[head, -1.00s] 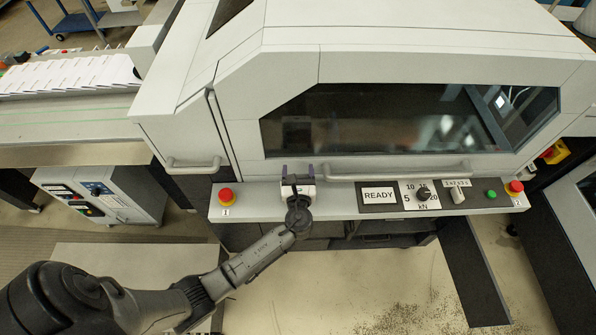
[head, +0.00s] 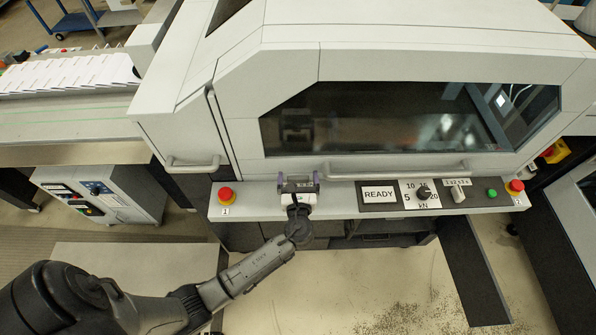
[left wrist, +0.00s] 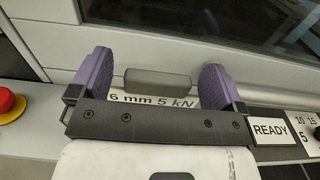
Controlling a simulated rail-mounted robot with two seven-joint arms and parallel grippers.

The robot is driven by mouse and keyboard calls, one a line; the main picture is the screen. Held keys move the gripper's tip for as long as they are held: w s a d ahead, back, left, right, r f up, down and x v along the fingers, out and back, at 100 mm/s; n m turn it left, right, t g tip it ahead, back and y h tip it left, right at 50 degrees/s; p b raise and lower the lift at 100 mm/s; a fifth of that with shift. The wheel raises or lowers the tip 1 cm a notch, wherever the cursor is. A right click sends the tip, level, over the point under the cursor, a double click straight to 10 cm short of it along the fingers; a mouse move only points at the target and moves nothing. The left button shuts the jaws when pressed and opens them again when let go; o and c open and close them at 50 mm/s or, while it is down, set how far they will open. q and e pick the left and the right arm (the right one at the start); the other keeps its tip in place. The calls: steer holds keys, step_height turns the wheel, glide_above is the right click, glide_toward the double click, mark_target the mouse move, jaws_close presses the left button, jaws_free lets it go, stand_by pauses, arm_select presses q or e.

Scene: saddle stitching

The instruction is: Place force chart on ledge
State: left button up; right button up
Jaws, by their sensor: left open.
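My left gripper (head: 298,179) is over the ledge, left of the READY panel. Its purple fingers (left wrist: 157,78) are apart, one on each side of the chart, with gaps. A grey block (left wrist: 158,80) stands just behind the print. My right gripper is not in view.
A red button (head: 226,195) is left of the gripper on the ledge. The READY panel (head: 379,195), a kN dial (head: 423,194) and a green button (head: 491,194) are to the right. A door handle (head: 395,171) and window lie behind. Bare ledge shows on both sides.

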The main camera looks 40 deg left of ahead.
arm_select(q)
steer(key=b+v, duration=0.1)
steer(key=v, duration=0.8)
steer(key=s+a+f+n+g+h, duration=0.1)
steer(key=s+f+n+g+h, duration=0.2)
steer(key=s+n, duration=0.4)
steer(key=s+a+f+n+g+h, duration=0.2)
steer(key=s+f+n+g, duration=0.15)
steer(key=n, duration=0.45)
steer(key=s+d+r+n+g+h, duration=0.2)
steer(key=s+d+n+h, duration=0.4)
steer(key=s+n, duration=0.4)
steer(key=shift+s+g+h, duration=0.55)
steer(key=shift+s+h, duration=0.15)
steer(key=shift+d, duration=0.1)
